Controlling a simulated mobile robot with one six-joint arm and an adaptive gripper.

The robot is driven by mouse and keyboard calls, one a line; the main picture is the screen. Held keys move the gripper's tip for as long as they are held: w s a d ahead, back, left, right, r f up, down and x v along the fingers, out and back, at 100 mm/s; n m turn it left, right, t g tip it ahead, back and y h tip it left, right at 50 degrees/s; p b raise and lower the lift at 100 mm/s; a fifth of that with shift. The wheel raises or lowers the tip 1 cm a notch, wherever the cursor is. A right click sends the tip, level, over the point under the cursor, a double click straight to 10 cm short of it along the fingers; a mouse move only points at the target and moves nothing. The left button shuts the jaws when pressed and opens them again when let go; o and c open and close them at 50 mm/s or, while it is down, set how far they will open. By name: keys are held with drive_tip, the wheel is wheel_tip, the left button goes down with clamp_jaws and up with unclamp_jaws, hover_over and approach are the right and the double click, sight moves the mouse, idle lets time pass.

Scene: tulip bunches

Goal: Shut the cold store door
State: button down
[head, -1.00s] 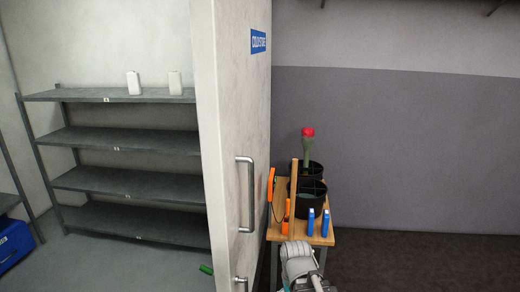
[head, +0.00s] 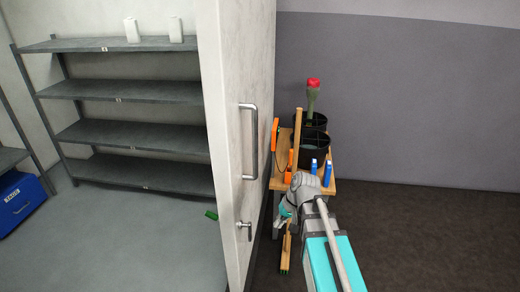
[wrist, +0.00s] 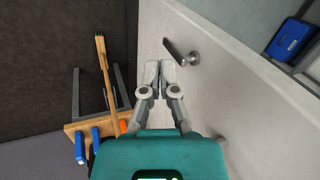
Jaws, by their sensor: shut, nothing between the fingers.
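The cold store door (head: 235,60) is a white slab standing open, its edge toward me and its outer face to the right. A long pull handle (head: 250,140) and a lower lever (head: 244,228) are on that face. My gripper (head: 284,212) is to the right of the door, on its outer side, near lever height. In the wrist view the door face (wrist: 200,95) fills the middle. My gripper (wrist: 160,66) is shut and empty, its tips just below the lever (wrist: 180,52) in the picture. I cannot tell whether the tips touch the door.
A wooden stand (head: 318,186) with black buckets (head: 313,150) and a red tulip bunch (head: 313,90) is behind my arm. A broom (wrist: 106,75) leans there. Grey shelves (head: 120,90) and a blue crate (head: 20,200) are inside the store. Dark floor right is clear.

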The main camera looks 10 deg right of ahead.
drive_tip(key=w+d+r+m+t+y+b, duration=0.1)
drive_tip(key=w+d+r+m+t+y, duration=0.1)
drive_tip(key=w+r+y, duration=0.4)
drive_tip(key=w+d+r+m+t+y+b, duration=0.1)
drive_tip(key=w+d+r+t+y, duration=0.2)
drive_tip(key=w, duration=1.3)
drive_tip(key=shift+w+d+r+m+t+y, duration=0.35)
drive_tip(key=shift+r+t+y, duration=0.35)
drive_tip(key=shift+r+y, duration=1.6)
drive_tip(key=shift+s+a+r+h, duration=0.1)
drive_tip(key=shift+a+r+h, duration=0.05)
drive_tip(key=shift+r+h, duration=0.55)
approach(246, 141)
drive_tip(key=x, duration=0.4)
drive_tip(key=shift+s+a, duration=0.2)
drive_tip(key=shift+a, duration=0.1)
drive_tip(key=s, duration=0.4)
drive_tip(key=shift+a, duration=0.15)
